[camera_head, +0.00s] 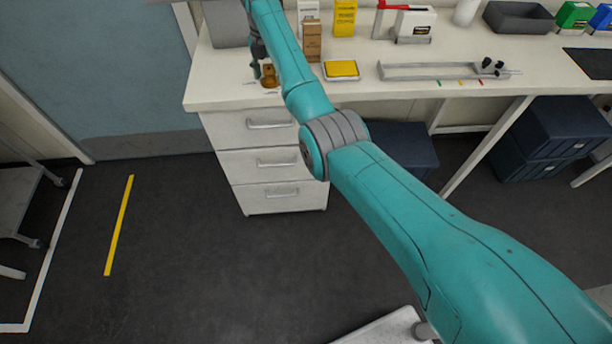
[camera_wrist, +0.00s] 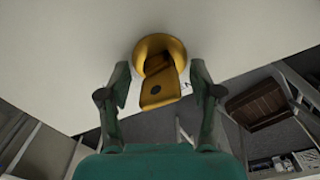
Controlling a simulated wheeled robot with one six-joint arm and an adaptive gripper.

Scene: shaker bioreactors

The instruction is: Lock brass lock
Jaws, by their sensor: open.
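The brass lock (camera_head: 269,77) sits near the front left part of the white bench top. In the wrist view the brass lock (camera_wrist: 160,92) shows a round gold part, a dark gap, and a flat block with a small dark mark. My gripper (camera_head: 259,69) is down at the bench beside the lock, which it partly hides in the head view. In the wrist view the fingers of my gripper (camera_wrist: 160,72) stand apart, one on each side of the lock, with visible gaps. I cannot tell how the lock's moving part is set.
A yellow-topped tray (camera_head: 341,69) and a brown box (camera_head: 312,41) stand to the right of the lock. A metal frame (camera_head: 430,71) with dark knobs lies farther right. A grey bin (camera_head: 226,24) stands behind. White drawers (camera_head: 262,162) are below the bench's front edge.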

